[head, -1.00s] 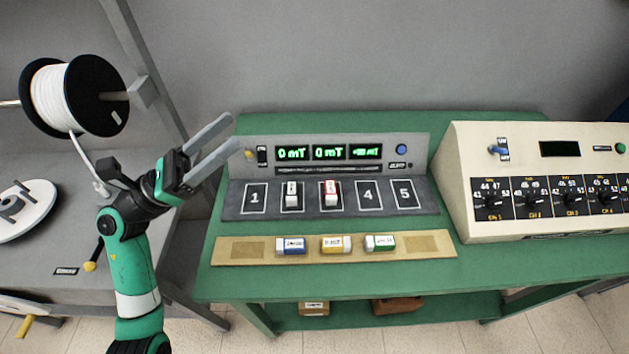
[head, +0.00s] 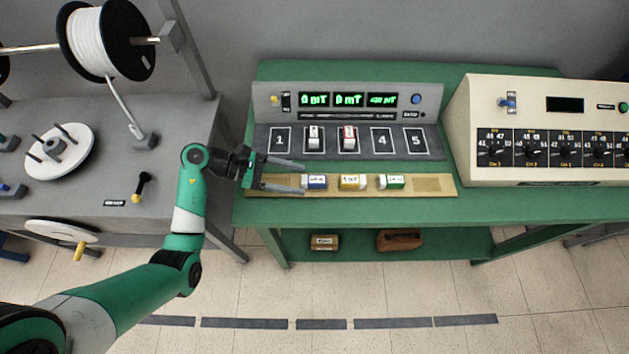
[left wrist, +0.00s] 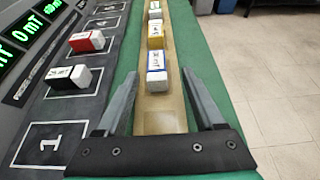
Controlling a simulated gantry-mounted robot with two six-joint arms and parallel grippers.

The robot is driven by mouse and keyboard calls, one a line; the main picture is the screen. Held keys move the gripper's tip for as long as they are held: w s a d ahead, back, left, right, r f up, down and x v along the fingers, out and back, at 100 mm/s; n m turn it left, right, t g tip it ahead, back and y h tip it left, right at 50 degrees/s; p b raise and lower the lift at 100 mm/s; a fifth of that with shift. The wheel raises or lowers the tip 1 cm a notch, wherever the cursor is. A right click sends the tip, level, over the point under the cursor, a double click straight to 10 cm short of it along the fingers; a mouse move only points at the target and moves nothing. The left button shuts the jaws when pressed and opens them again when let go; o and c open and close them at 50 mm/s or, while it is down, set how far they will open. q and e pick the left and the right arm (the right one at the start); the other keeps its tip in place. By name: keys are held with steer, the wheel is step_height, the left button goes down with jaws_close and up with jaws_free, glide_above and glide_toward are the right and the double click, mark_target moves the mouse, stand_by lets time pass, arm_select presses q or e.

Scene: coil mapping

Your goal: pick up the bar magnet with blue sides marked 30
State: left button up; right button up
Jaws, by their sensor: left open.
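The bar magnet with blue sides and a white labelled top (head: 315,181) lies on the wooden strip (head: 432,185), leftmost of three magnets. Whether the fingers touch the magnet cannot be told. My right gripper is not in view.
A yellow-sided magnet (head: 352,182) and a green-sided magnet (head: 391,182) lie to the right on the strip. Behind stands the grey panel with numbered slots (head: 381,141); slots 2 and 3 hold a dark-sided block (head: 314,140) and a red-sided block (head: 348,140). A beige console (head: 545,109) stands right.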

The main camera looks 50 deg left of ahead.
mark_target(310, 179)
arm_select(q)
steer(key=b+x, duration=0.1)
steer(key=x, duration=0.4)
steer(key=shift+w+a, duration=0.1)
steer(key=shift+w, duration=0.1)
jaws_close()
